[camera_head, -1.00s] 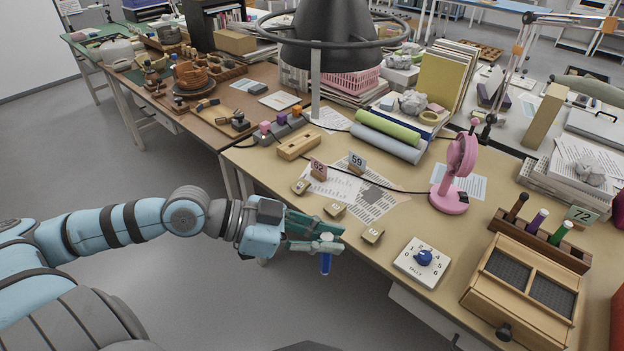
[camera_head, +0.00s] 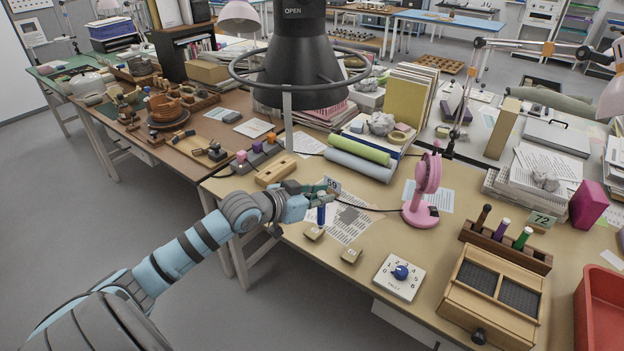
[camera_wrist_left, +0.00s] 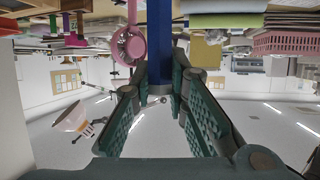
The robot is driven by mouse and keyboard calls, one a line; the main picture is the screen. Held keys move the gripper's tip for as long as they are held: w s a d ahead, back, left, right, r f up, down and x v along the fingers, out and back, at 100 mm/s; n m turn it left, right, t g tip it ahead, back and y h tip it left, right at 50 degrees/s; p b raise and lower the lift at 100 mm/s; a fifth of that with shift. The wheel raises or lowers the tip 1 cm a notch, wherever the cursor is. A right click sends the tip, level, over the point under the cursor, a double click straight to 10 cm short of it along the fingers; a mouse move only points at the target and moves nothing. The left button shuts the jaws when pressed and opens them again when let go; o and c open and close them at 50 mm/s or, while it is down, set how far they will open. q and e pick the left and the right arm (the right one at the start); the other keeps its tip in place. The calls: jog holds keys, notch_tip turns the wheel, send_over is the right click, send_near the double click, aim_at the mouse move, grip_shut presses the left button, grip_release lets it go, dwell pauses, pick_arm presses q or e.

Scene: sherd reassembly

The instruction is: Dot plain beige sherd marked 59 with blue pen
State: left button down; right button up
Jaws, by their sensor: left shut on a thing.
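My left gripper (camera_head: 320,201) is shut on the blue pen (camera_head: 321,215), which it holds upright over the sheets on the table. In the left wrist view, the blue pen (camera_wrist_left: 159,40) stands between the green fingers of my left gripper (camera_wrist_left: 160,88). Two small beige sherds lie near the table's front edge: one sherd (camera_head: 313,233) just below the pen in the picture, another sherd (camera_head: 350,255) further right. The number card 59 (camera_head: 333,185) stands right behind the gripper, partly covered. Marks on the sherds are too small to read. My right gripper is out of view.
A white dial counter (camera_head: 398,277) and a pink fan (camera_head: 424,195) stand to the right. A pen rack (camera_head: 505,245), a wooden box (camera_head: 490,295) and a red tray (camera_head: 600,310) are further right. A wooden block (camera_head: 275,171) lies behind my arm.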

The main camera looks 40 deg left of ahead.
pick_arm(q)
jog(key=w+a+f+n+y+b, duration=0.4)
jog(key=a+f+n+y+b, duration=0.1)
jog(key=f, duration=0.4)
jog(key=shift+a+f+y, duration=0.3)
jog(key=shift+a+y, duration=0.3)
jog(key=shift+a, duration=0.05)
jog(key=shift+w, duration=0.1)
jog(key=shift+f+b, duration=0.3)
jog(key=shift+f, duration=0.3)
dwell(0.6)
jog(key=shift+f+p, duration=0.1)
jog(key=shift+p, duration=0.2)
dwell(0.8)
dwell(0.4)
notch_tip(320, 180, up, 7)
jog(key=p, duration=0.8)
